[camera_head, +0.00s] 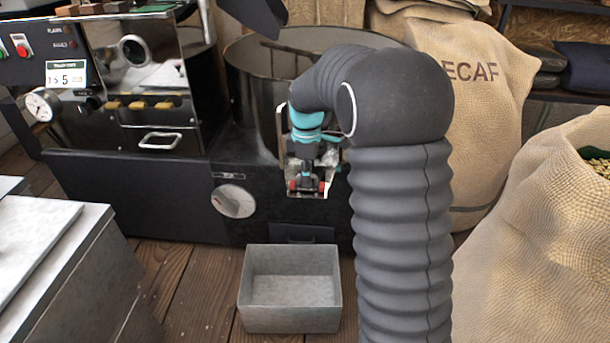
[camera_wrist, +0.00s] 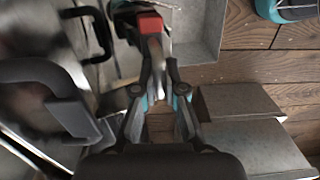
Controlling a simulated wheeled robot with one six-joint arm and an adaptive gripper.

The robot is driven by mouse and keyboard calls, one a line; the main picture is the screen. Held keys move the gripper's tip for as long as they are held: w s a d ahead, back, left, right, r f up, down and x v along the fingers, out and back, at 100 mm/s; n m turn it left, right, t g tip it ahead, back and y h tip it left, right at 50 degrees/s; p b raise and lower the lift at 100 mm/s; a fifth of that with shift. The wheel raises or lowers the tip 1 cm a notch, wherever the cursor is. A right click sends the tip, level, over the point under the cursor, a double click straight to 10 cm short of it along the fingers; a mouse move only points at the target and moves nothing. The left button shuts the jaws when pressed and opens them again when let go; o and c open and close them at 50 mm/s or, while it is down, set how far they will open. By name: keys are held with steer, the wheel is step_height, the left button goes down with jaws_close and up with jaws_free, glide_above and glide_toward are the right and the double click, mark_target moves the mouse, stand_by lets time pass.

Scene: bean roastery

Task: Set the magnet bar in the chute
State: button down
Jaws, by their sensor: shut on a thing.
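My gripper (camera_head: 306,178) hangs in front of the dark roaster body, below the drum. In the head view red ends (camera_head: 293,186) show on both sides of the fingertips. A pale metal frame (camera_head: 329,178) shows around the gripper and may be the chute. The gripper hides most of it, so I cannot tell if the bar touches it.
An open grey metal bin (camera_head: 291,318) stands on the wooden floor below the gripper. The roaster's round dial (camera_head: 234,201) is to the left. A grey metal bench (camera_head: 35,240) is at far left. Burlap sacks (camera_head: 470,75) stand at right.

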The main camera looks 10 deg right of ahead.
steer(key=c, duration=1.2)
jaws_free()
steer(key=r, duration=1.2)
steer(key=shift+w, duration=0.2)
